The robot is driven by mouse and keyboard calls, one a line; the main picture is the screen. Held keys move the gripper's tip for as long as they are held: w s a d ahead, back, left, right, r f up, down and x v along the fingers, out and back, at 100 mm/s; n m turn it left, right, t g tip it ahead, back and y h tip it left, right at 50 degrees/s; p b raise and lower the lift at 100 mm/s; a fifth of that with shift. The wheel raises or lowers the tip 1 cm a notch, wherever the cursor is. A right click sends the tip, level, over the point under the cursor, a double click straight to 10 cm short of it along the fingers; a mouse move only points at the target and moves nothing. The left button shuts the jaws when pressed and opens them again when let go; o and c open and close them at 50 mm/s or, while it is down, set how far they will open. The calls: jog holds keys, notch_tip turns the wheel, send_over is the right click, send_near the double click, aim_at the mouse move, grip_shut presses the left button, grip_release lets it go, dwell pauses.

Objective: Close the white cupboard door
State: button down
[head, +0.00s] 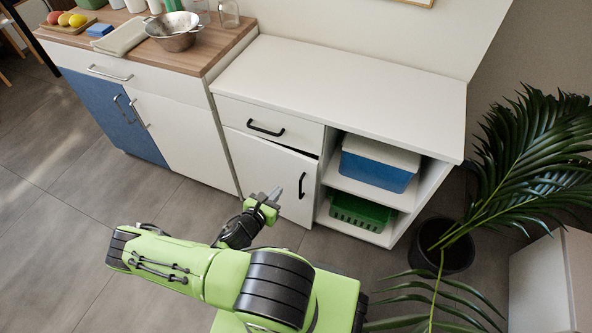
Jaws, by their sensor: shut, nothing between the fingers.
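The white cupboard door (262,163) with a black upright handle (301,185) is in the white low cabinet, under a drawer. It stands slightly ajar, with a dark gap along its top edge toward the right. My gripper (275,194) is in front of the lower part of this door, to the left of its handle. Its fingers are shut and hold nothing. I cannot tell whether they touch the door. My wrist and gripper hide part of the door's bottom edge.
Right of the door are open shelves with a blue box (376,174) and a green basket (360,213). A potted plant (444,246) stands on the floor at the right. Wood-topped cabinets (180,140) adjoin at the left. The tiled floor (60,240) at the left is clear.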

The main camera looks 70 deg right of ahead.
aim_at(300, 159)
jog(key=b+x, duration=0.1)
jog(key=x, duration=0.3)
jog(key=b+x, duration=0.1)
jog(key=x, duration=0.3)
jog(key=r+b+x, duration=0.1)
jog(key=b+x, duration=0.1)
jog(key=x, duration=0.3)
jog(key=shift+d+r, duration=0.1)
jog(key=shift+d, duration=0.4)
jog(key=shift+r, duration=0.1)
jog(key=shift+s+d+n+t+p, duration=0.2)
jog(key=shift+d+t+p, duration=0.05)
jog(key=shift+d, duration=0.35)
jog(key=shift+s+d+n+t+p, duration=0.2)
jog(key=shift+s+d+t, duration=0.05)
jog(key=shift+d, duration=0.35)
jog(key=shift+d+r+t, duration=0.15)
jog(key=shift+d+t, duration=0.15)
jog(key=shift+d, duration=0.1)
jog(key=shift+r+n, duration=0.1)
jog(key=shift+n, duration=0.2)
jog(key=shift+w, duration=0.1)
